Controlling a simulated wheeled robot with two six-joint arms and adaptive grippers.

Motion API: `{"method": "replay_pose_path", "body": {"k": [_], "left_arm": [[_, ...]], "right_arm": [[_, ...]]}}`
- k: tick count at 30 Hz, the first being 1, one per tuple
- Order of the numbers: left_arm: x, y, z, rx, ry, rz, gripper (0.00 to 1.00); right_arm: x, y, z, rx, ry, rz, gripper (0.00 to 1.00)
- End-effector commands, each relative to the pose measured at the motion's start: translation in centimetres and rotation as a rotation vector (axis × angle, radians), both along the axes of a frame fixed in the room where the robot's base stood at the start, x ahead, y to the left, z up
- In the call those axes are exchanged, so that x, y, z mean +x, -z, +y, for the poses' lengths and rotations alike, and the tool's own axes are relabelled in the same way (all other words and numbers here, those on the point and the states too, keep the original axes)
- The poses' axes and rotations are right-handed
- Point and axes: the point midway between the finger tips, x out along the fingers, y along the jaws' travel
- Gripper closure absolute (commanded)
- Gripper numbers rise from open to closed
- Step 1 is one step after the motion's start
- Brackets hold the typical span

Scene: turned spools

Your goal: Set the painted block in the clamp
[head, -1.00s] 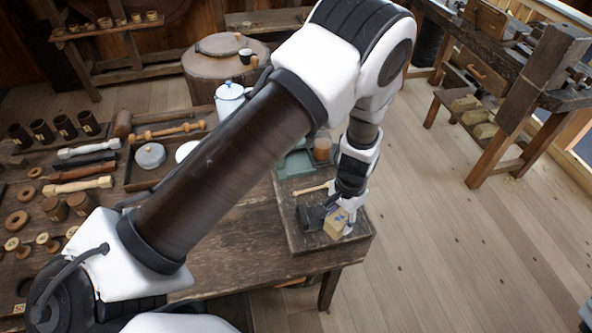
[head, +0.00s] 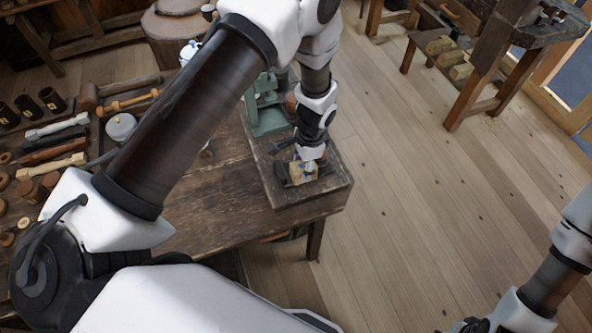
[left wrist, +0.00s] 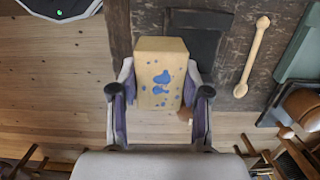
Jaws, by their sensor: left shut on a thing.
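The painted block (head: 300,174) is pale yellow with blue spots. My left gripper (head: 307,164) is shut on it at the right end of the workbench. In the left wrist view the block (left wrist: 160,60) sits between the two fingers (left wrist: 160,85), one on each side. I cannot tell whether it touches the surface under it. A green metal device (head: 266,108), which looks like the clamp, stands behind the gripper, partly hidden by my arm. Its edge shows at the right of the left wrist view (left wrist: 302,55). My right gripper is out of view.
A dark flat piece (left wrist: 197,42) lies beside the block, with a light wooden spindle (left wrist: 252,56) to its right. Turned pieces and a mallet (head: 90,97) lie on the bench's left part. The bench front (head: 235,190) is clear. Open floor lies right of the bench.

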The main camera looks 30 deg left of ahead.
Motion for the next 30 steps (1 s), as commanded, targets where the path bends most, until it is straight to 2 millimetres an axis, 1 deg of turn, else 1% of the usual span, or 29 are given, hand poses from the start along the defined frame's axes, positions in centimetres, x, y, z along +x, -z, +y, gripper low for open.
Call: {"method": "replay_pose_path", "body": {"k": [1,3,6,9,11,13,15,22,26,27,28,30], "left_arm": [[0.9,0.8,0.9,-0.003,-0.004,-0.004,0.96],[1.7,0.8,2.0,-0.002,-0.003,-0.004,0.96],[2.6,0.6,3.1,-0.002,-0.001,-0.002,0.96],[3.0,0.7,3.6,-0.001,-0.001,-0.001,0.96],[3.0,1.6,3.7,0.000,0.000,0.000,0.96],[3.0,3.1,3.7,0.000,0.001,0.001,0.96],[3.0,4.1,3.7,0.001,0.001,0.001,0.96],[3.0,3.8,3.7,0.000,0.000,0.000,0.96],[3.0,4.2,3.6,0.000,0.000,0.000,0.96],[3.0,4.1,3.7,0.000,0.000,0.000,0.39],[3.0,4.1,3.6,0.000,0.000,0.000,0.28],[3.0,4.1,3.6,0.000,0.000,0.000,0.28]], "right_arm": [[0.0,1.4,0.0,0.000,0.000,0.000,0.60],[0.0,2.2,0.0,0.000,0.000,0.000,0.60],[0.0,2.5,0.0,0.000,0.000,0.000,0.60],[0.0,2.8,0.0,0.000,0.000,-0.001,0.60],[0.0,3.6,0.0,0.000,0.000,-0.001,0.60],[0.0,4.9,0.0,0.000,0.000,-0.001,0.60],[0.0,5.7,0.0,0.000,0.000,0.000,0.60],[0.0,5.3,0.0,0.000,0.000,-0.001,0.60],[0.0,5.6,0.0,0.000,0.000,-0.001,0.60],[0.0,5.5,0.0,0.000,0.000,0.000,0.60],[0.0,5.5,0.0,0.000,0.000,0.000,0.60],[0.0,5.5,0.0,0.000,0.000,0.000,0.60]]}}
